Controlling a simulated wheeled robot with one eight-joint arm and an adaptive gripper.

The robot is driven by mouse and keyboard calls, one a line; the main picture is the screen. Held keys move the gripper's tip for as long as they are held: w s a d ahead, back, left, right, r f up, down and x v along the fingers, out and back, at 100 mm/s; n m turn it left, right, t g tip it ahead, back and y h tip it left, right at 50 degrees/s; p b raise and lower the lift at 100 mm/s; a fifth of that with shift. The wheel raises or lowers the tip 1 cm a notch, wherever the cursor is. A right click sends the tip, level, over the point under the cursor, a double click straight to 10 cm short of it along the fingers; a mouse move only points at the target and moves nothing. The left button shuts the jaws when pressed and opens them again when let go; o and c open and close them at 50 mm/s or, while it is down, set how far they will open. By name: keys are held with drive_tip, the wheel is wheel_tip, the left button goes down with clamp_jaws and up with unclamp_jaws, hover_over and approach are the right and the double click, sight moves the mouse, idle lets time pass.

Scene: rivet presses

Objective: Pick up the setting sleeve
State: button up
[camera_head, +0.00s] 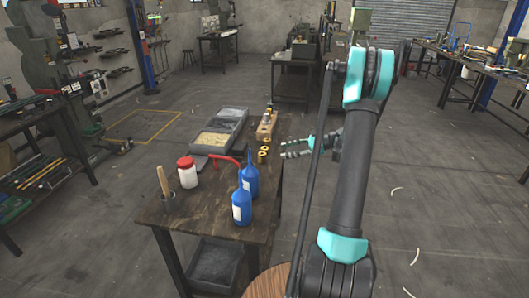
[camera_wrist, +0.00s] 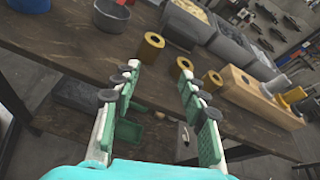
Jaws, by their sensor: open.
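Several short brass-coloured rings lie in a row on the dark wooden bench (camera_head: 215,203). In the wrist view they are a left ring (camera_wrist: 151,45), a middle ring (camera_wrist: 182,66) and a right ring (camera_wrist: 212,80). Next to them a wooden block (camera_wrist: 243,92) holds upright grey and yellow parts; it also shows in the head view (camera_head: 262,132). I cannot tell for sure which piece is the setting sleeve. My gripper (camera_head: 288,149) is open and empty at the bench's right edge. In the wrist view its fingers (camera_wrist: 160,75) point toward the rings, apart from them.
Two blue bottles (camera_head: 242,206), a red-lidded white jar (camera_head: 187,172) and a red-handled item (camera_head: 226,160) stand on the near bench. A grey compartment tray (camera_head: 228,118) lies farther back. A lower shelf carries a dark bin (camera_head: 213,262). The floor right of the bench is mostly clear.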

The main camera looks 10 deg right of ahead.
drive_tip(key=w+d+f+m+t+y, duration=0.1)
drive_tip(key=w+d+f+m+y, duration=0.2)
drive_tip(key=d, duration=0.4)
approach(265, 148)
drive_tip(key=a, duration=0.3)
drive_tip(key=shift+a+r, duration=0.25)
drive_tip(key=shift+a, duration=0.15)
drive_tip(key=shift+x, duration=3.15)
drive_tip(key=shift+w+f, duration=0.1)
drive_tip(key=shift+c, duration=0.2)
clamp_jaws()
